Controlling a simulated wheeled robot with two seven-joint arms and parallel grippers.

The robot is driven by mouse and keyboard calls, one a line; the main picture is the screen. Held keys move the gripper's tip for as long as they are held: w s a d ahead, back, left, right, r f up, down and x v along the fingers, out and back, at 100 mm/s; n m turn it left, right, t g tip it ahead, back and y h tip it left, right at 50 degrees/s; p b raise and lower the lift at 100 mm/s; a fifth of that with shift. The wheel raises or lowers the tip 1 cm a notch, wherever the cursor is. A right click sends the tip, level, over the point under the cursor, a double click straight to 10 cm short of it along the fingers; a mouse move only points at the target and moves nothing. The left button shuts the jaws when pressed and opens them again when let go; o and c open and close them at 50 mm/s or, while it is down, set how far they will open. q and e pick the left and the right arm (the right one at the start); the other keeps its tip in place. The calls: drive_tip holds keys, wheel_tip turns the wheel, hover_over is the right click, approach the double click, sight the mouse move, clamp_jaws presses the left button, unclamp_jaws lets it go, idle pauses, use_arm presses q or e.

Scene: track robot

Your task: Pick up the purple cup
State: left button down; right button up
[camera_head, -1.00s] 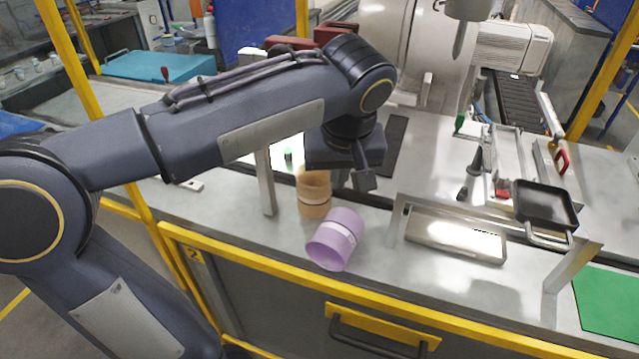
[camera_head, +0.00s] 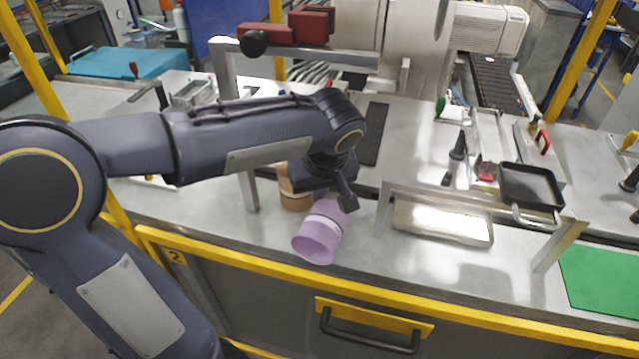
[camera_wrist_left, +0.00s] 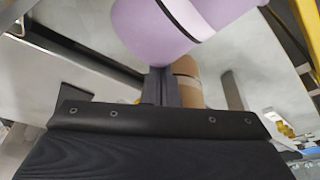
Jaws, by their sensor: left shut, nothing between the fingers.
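The purple cup (camera_head: 320,236) lies on its side on the metal counter near the front edge, its open end toward the front left. It has a pale band around it. It also fills the top of the left wrist view (camera_wrist_left: 160,30). My left gripper (camera_head: 347,203) is at the cup's rear end and partly covers it. Its fingers (camera_wrist_left: 160,85) are together with nothing between them, close to the cup; I cannot tell whether they touch it. My right gripper is in neither view.
A tan cup (camera_head: 293,196) stands behind the purple one, partly hidden by my left arm. A metal stand (camera_head: 480,208) is to the right, with a black pan (camera_head: 530,186) behind it. A green mat (camera_head: 603,282) lies far right. The yellow counter edge (camera_head: 270,269) runs in front.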

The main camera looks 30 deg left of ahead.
sight(324, 208)
use_arm(q)
drive_tip(key=s+d+b, duration=0.1)
drive_tip(key=s+d, duration=0.1)
drive_tip(key=d, duration=0.1)
drive_tip(key=shift+s, duration=0.35)
drive_tip(key=shift+a+f, duration=0.1)
